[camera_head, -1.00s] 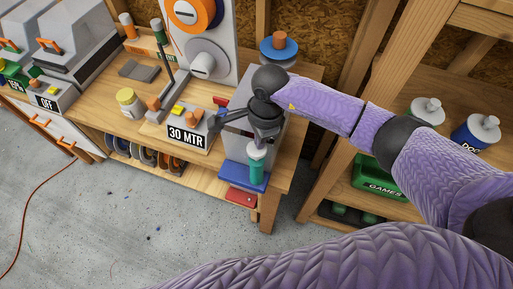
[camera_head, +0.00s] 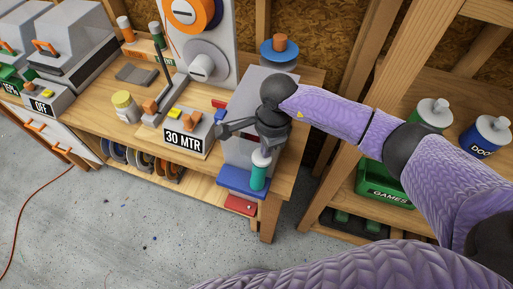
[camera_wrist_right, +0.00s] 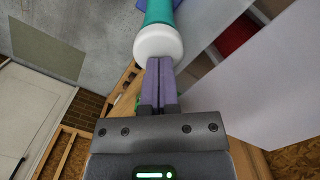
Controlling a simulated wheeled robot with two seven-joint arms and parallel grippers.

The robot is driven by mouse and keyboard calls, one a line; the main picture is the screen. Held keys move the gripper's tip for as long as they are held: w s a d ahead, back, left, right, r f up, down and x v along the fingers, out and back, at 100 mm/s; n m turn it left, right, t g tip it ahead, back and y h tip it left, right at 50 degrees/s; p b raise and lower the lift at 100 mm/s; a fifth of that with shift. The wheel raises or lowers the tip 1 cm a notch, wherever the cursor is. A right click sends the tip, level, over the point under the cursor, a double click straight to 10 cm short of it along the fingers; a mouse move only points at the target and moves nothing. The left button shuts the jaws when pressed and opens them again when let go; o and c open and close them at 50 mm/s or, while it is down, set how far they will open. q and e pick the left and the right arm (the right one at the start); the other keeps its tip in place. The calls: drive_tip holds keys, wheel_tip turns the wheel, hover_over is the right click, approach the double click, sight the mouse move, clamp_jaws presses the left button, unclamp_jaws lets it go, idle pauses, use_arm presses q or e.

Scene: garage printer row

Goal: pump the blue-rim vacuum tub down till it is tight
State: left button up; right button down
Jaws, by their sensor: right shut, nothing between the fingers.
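A round tub with a blue rim and an orange knob (camera_head: 280,50) stands at the back right of the bench. A green cylinder (camera_head: 258,178) with a white cap (camera_head: 262,158) is at the bench's front right, by a blue ledge. My right gripper (camera_head: 263,148) is over the white cap, partly hidden by its own wrist. In the right wrist view its shut, empty fingers (camera_wrist_right: 158,62) end at the white cap (camera_wrist_right: 158,42), with the green cylinder (camera_wrist_right: 158,12) beyond. I cannot tell whether they touch. My left gripper is out of view.
The blue ledge (camera_head: 238,181) juts out at the bench front, above a red piece (camera_head: 240,205). The 30 MTR box (camera_head: 183,142) stands left of my gripper. A shelf with a green GAMES bin (camera_head: 382,193) is on the right. The floor (camera_head: 110,240) in front is largely clear.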

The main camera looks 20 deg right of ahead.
drive_tip(key=shift+w+d+r, duration=0.1)
drive_tip(key=shift+d+r, duration=0.15)
drive_tip(key=shift+d, duration=0.55)
wheel_tip(320, 180, up, 10)
drive_tip(key=d, duration=0.1)
drive_tip(key=shift+f, duration=0.1)
idle(0.5)
